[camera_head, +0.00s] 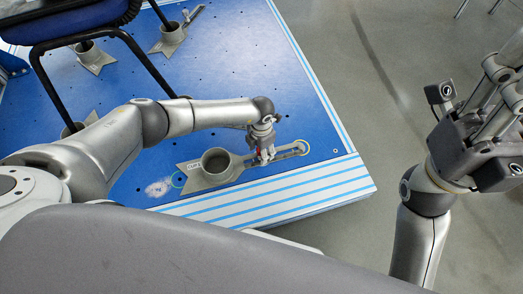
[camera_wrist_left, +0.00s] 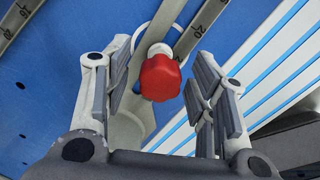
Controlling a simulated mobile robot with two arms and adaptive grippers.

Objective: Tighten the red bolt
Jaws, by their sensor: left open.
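The red bolt (camera_wrist_left: 160,77) has a lobed red head and shows in the middle of the left wrist view. It sits on the slotted arm of a grey metal clamp (camera_head: 215,168), which lies on the blue platform. My left gripper (camera_head: 263,155) is over the slotted arm in the head view. In the wrist view my left gripper (camera_wrist_left: 165,95) is open, with its finger pads on either side of the red bolt and visible gaps to it. Only a bit of red shows between the fingers in the head view. My right gripper (camera_head: 497,95) is raised at the right, away from the platform.
The blue platform (camera_head: 245,65) has a white-and-blue striped edge. A chair (camera_head: 75,18) with a dark frame stands at the upper left. More grey clamps (camera_head: 172,38) hold its legs. Grey floor (camera_head: 370,90) is clear to the right.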

